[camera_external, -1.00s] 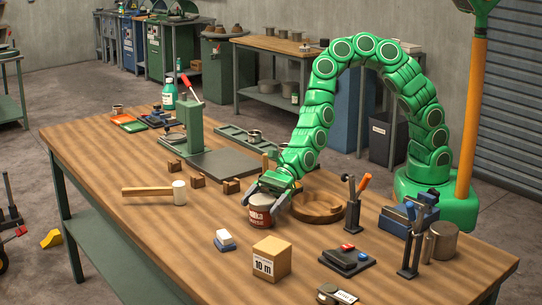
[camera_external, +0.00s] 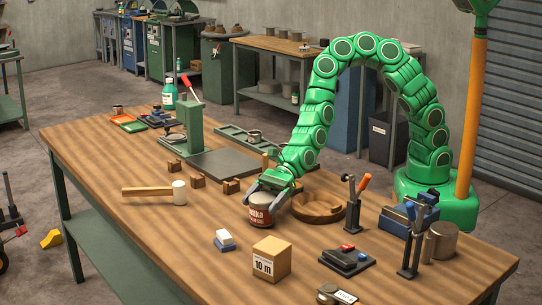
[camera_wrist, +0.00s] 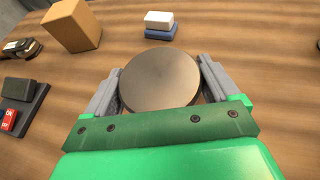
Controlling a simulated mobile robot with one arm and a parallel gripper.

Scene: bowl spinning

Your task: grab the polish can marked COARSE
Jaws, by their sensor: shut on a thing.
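The polish can (camera_external: 260,218) is a short red-brown can with pale lettering, upright on the wooden bench in the external view. The lower line of its label is too small to read with certainty. In the wrist view its round metal lid (camera_wrist: 160,79) sits between the two grey fingers. My gripper (camera_external: 268,192) reaches down to the can from behind and is shut on it, one finger on each side; it also shows in the wrist view (camera_wrist: 160,95). The can's bottom appears to be at bench level.
A cardboard box marked 10 m (camera_external: 271,259) and a white-and-blue block (camera_external: 224,240) stand in front of the can. A wooden bowl (camera_external: 320,208) is close at right. A mallet (camera_external: 155,191) lies left. Bare bench lies front left.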

